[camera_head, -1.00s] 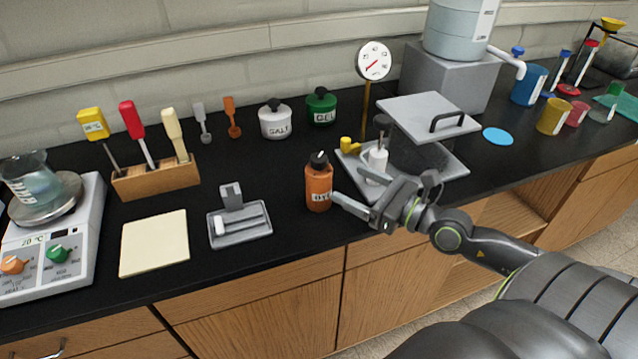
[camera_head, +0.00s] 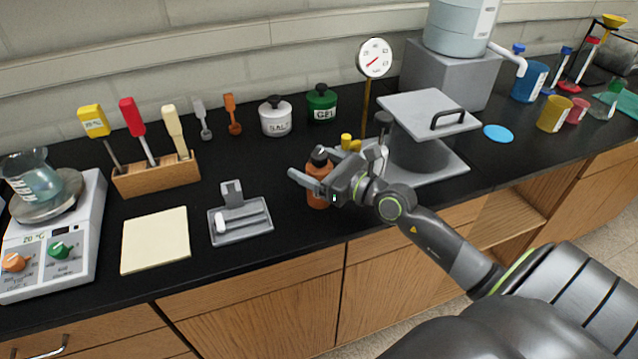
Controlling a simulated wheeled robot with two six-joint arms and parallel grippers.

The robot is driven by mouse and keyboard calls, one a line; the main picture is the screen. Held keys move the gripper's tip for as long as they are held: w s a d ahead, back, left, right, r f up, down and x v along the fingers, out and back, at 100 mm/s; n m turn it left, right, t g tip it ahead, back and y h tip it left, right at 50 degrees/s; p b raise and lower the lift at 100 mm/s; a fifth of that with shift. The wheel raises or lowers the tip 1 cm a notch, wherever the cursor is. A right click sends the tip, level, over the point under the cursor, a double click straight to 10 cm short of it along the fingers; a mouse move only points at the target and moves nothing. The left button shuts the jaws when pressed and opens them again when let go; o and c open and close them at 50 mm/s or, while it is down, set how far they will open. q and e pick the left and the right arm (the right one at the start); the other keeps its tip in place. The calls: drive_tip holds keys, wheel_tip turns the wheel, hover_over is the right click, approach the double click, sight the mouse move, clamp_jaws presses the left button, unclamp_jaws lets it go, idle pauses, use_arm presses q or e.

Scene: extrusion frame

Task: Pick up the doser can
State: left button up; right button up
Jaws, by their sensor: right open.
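No thing in view is labelled as the doser can. The closest thing to my right gripper is an orange bottle (camera_head: 318,200) with a dark cap, standing upright near the counter's front edge. My right gripper (camera_head: 310,173) is open at this bottle. One finger crosses in front of its upper body; the other finger is mostly hidden, and I cannot tell whether either touches. The bottle's label is covered. Behind the gripper, a dark-topped piece (camera_head: 383,119) shows beside the grey lidded box; its white lower part is mostly hidden. My left gripper is not in view.
Left of the bottle are a grey holder (camera_head: 241,228), a cream pad (camera_head: 155,240) and a wooden tool block (camera_head: 157,177). A white jar (camera_head: 276,120) and a green jar (camera_head: 321,106) stand behind.

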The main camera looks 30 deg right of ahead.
drive_tip(key=shift+w+a, duration=0.1)
drive_tip(key=shift+w, duration=0.15)
drive_tip(key=shift+s, duration=0.1)
drive_tip(key=shift+c, duration=0.4)
drive_tip(key=c, duration=1.4)
